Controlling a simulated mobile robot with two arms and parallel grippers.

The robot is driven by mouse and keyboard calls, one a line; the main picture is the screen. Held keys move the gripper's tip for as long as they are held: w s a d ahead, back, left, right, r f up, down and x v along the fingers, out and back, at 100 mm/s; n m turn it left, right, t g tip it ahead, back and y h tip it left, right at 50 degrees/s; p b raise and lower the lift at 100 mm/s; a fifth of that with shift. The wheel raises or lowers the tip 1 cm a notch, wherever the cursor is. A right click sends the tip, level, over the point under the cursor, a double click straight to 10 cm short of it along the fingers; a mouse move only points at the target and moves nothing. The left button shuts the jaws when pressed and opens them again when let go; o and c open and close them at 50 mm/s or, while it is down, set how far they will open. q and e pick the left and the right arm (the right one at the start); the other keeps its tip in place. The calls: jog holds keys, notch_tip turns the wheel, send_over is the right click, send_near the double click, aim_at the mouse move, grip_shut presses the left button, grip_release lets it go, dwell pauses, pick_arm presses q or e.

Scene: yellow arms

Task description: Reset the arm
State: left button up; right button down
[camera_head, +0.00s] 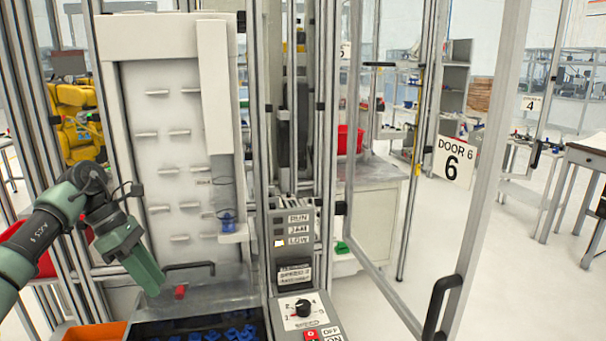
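My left arm comes in from the left edge. Its dark green gripper (150,280) points down and to the right, in front of the lower part of a white panel with small pegs. It is close to a black handle (190,267) and a small red piece (180,291); I cannot tell whether it touches either. The fingers show from the side as one block, so I cannot tell if they are open or shut. No held object shows. My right arm and gripper are not in view.
A dark bin (160,329) with several blue parts lies below, beside an orange bin (95,332). A control box (303,311) with a knob and buttons stands right of it. A framed door (480,190) stands open on the right. Open floor lies beyond.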

pick_arm(q)
jog(key=w+d+f+n+t+h, duration=0.1)
jog(key=w+d+f+h, duration=0.15)
jog(key=d, duration=0.75)
jog(key=w+d+f+n+t+h, duration=0.15)
jog(key=d+h, duration=0.25)
jog(key=d, duration=0.6)
jog(key=s+d+r+n+t+h, duration=0.1)
jog(key=d+r+n+t+h, duration=0.4)
jog(key=d+n+t, duration=0.5)
jog(key=s+a+f+n+t+y, duration=0.1)
jog(key=s+a+f+n+y, duration=0.4)
jog(key=a+f+n+y, duration=0.7)
jog(key=s+a+f+n+t+y, duration=0.2)
jog(key=s+a+f+n+y, duration=0.35)
jog(key=n, duration=1.15)
jog(key=s+a+f+n+g, duration=0.1)
jog(key=s+f+n+g, duration=0.4)
jog(key=s, duration=0.8)
jog(key=s+a+f+n+g, duration=0.1)
jog(key=s+f+n+g, duration=0.35)
jog(key=s, duration=0.75)
jog(key=s+f+m+g, duration=0.2)
jog(key=s+f+g, duration=0.1)
jog(key=f, duration=2.7)
jog(key=s+a+f+g, duration=0.1)
jog(key=s+a+f, duration=0.2)
jog(key=s+f, duration=1.1)
jog(key=shift+s+f, duration=0.4)
jog(key=shift+s, duration=0.7)
